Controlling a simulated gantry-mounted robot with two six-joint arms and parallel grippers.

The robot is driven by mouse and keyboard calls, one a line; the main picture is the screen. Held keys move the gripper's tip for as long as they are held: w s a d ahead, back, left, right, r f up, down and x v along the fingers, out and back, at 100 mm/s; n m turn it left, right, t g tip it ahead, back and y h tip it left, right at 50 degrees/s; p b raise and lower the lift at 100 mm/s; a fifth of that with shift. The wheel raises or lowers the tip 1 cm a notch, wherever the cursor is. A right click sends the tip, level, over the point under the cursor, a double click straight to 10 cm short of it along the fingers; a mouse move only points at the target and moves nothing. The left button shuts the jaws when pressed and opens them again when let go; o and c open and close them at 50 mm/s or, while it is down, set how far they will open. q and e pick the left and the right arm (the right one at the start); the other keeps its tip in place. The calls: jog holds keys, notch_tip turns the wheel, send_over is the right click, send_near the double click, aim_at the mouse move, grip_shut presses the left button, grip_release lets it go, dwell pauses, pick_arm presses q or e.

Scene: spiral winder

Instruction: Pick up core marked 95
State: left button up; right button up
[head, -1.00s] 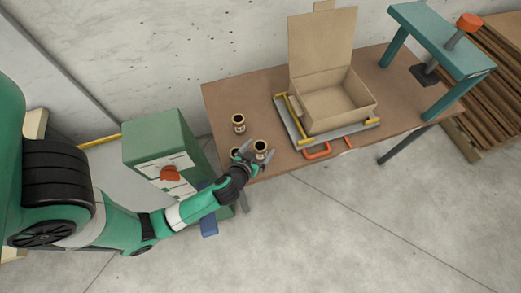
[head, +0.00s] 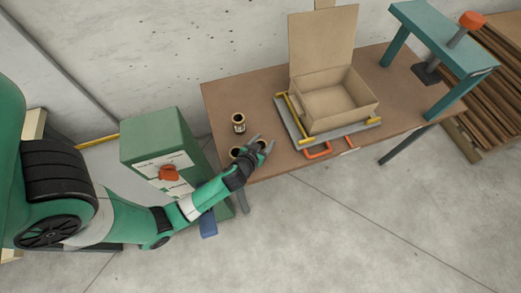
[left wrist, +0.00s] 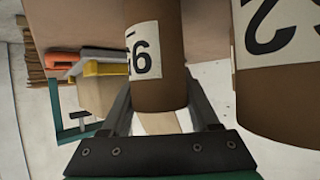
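Three brown cores with pale labels are at the table's front left corner. One core (head: 238,123) stands apart at the back. A second core (head: 235,152) is partly hidden by my left gripper (head: 263,142). A third core (head: 261,146) is between that gripper's spread fingers. In the left wrist view, a core (left wrist: 157,50) shows between the two fingers, its label turned and cut off, with a 6-like figure visible. Another core (left wrist: 275,80) is to its right with a 2-like figure on its label. I cannot tell whether the fingers touch the core. My right gripper is out of view.
A green press (head: 445,40) is at the table's right end. A green cabinet (head: 155,140) stands left of the table (head: 220,95).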

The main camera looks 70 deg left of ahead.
pick_arm(q)
jog(key=c, duration=0.7)
jog(key=shift+o, duration=0.2)
jog(key=shift+r, duration=0.1)
jog(key=shift+r, duration=0.25)
jog(key=s+d+r+p, duration=0.2)
jog(key=d+r+p, duration=1)
jog(key=p, duration=1.2)
jog(key=shift+d+r, duration=0.15)
jog(key=shift+d, duration=0.8)
